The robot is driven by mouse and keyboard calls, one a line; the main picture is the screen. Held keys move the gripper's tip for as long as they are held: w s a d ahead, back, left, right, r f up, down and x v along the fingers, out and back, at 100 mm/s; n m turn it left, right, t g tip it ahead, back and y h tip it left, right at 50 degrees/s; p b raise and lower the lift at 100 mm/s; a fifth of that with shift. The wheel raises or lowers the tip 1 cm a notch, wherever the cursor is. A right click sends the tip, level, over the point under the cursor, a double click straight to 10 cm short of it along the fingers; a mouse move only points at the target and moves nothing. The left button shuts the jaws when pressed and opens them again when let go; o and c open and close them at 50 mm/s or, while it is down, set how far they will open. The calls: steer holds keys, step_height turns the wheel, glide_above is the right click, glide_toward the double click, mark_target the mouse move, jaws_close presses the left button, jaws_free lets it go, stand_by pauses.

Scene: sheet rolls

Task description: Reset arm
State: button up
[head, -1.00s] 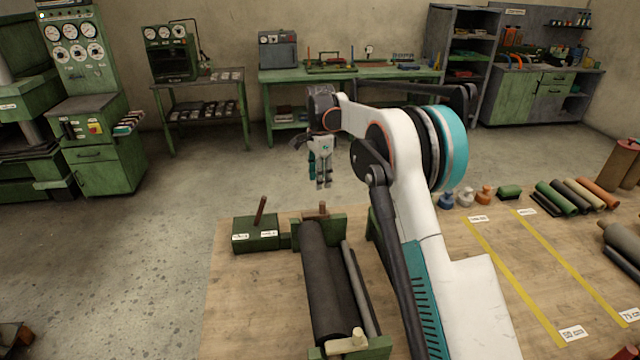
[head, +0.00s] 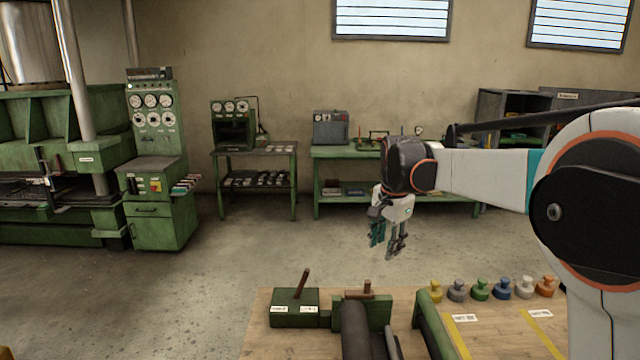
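My gripper (head: 388,252) hangs from the end of my arm in the head view, fingers pointing down. It is in the air above and behind the wooden table (head: 262,343). Its two fingers look apart, and nothing shows between them. My arm reaches in from the right edge of the picture and hides part of the back wall and benches.
Below it, a dark roll (head: 354,335) lies in a green stand. A green block with a lever (head: 294,305) sits at the table's far left corner. Several coloured knobs (head: 480,289) line the table's far edge. Open floor (head: 250,255) lies beyond.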

steer(key=s+d+f+n+t+b, duration=0.15)
steer(key=s+n, duration=0.25)
steer(key=s, duration=0.9)
steer(key=s+d+n+t+b, duration=0.15)
steer(key=s+n, duration=0.25)
steer(key=s, duration=1)
steer(key=s+f+n+t+b, duration=0.2)
steer(key=s+f, duration=0.5)
steer(key=s, duration=0.1)
steer(key=shift+s+d+f+n, duration=0.15)
steer(key=shift+s+d+n, duration=0.15)
steer(key=shift+n, duration=0.1)
